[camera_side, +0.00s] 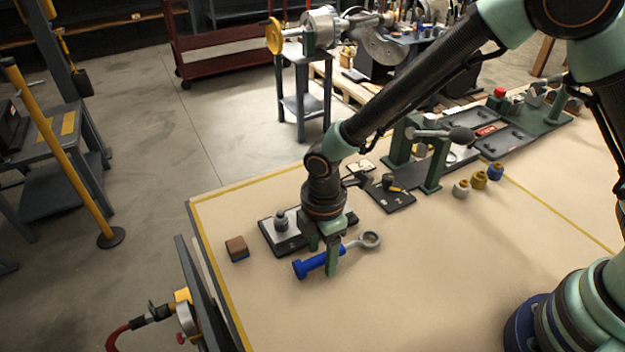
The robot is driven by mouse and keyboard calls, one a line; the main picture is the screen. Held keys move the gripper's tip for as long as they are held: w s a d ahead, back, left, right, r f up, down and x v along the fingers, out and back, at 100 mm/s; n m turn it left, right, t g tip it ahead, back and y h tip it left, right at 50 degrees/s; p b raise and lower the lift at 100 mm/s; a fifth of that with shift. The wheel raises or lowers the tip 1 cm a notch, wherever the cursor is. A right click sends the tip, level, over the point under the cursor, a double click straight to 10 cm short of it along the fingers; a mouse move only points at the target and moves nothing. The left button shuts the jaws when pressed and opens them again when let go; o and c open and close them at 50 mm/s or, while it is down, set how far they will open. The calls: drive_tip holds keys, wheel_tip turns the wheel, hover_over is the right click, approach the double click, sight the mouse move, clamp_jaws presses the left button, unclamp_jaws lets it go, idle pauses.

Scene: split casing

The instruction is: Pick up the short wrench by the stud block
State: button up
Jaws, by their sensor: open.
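The short wrench lies on the bench, with a blue handle (309,265) at the left and a grey ring head (370,239) at the right. The stud block (283,240) is a dark base with a light top plate and a grey stud standing up from it, just behind the wrench. My gripper (323,262) is open and points down at the wrench. One green finger stands in front of the handle and hides part of it. Whether the fingers touch the wrench cannot be told. My gripper also covers the right part of the stud block.
A brown block (237,248) sits left of the stud block. A dark plate (390,194) lies behind, near a green stand (437,165). Several small capped pieces (479,179) stand to the right. The bench front is clear.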

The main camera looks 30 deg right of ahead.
drive_tip(key=shift+c, duration=0.4)
clamp_jaws()
idle(1.1)
